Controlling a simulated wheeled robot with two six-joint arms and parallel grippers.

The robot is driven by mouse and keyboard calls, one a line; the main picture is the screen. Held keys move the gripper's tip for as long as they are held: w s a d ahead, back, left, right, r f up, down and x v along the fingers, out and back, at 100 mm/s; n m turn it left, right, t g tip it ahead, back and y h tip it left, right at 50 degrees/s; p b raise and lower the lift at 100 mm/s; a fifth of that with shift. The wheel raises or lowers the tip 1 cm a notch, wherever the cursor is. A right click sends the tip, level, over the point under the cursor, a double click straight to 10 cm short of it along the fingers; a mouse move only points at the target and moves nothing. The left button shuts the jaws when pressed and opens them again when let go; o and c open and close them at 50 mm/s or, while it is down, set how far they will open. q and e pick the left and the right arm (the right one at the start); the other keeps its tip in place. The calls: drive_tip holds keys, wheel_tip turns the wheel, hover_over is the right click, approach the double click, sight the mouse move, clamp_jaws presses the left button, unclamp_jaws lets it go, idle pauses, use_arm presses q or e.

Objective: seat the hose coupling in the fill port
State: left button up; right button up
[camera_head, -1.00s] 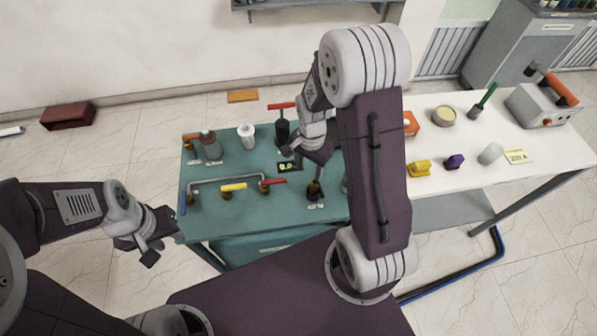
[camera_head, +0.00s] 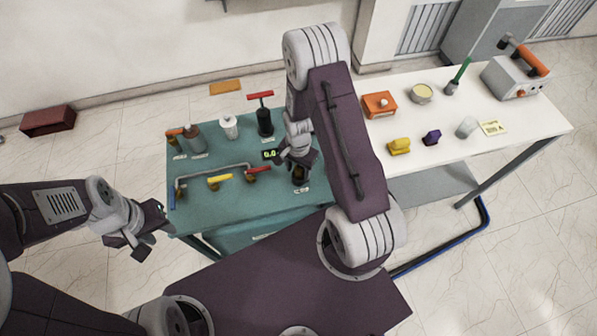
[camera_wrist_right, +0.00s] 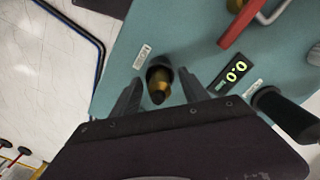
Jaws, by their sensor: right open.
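A brass fitting with a dark collar (camera_wrist_right: 160,86), apparently the hose coupling, stands at the teal bench's front right. It also shows in the head view (camera_head: 300,176). I cannot tell whether the dark ring around it is its own or the fill port. My right gripper (camera_head: 298,165) is open, pointing down over it. In the right wrist view, the fingers of my right gripper (camera_wrist_right: 159,92) stand on either side of the brass, with gaps showing. My left gripper (camera_head: 145,232) is open and empty, off the bench's left front corner.
The teal bench (camera_head: 235,205) carries a grey pipe with a yellow-handled valve (camera_head: 220,182) and a red-handled valve (camera_head: 257,173). A black red-handled pump (camera_head: 264,118) and a small display (camera_head: 270,154) stand behind. A white table (camera_head: 440,150) with several items is at right.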

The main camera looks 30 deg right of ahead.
drive_tip(key=shift+w, duration=0.15)
drive_tip(key=shift+s, duration=0.25)
clamp_jaws()
drive_tip(key=shift+w, duration=0.1)
drive_tip(key=shift+r, duration=0.1)
drive_tip(key=shift+w+r, duration=0.1)
drive_tip(key=shift+r, duration=0.15)
drive_tip(key=r, duration=0.2)
drive_tip(key=r+b, duration=0.1)
drive_tip(key=shift+s+d+r, duration=0.2)
drive_tip(key=shift+d+r, duration=0.1)
drive_tip(key=shift+r, duration=0.1)
drive_tip(key=s+d+r+b, duration=0.1)
drive_tip(key=s+d+r, duration=0.5)
drive_tip(key=d, duration=0.2)
drive_tip(key=shift+s+d+r+b, duration=0.3)
drive_tip(key=shift+s+d+r, duration=0.05)
drive_tip(key=shift+d, duration=0.05)
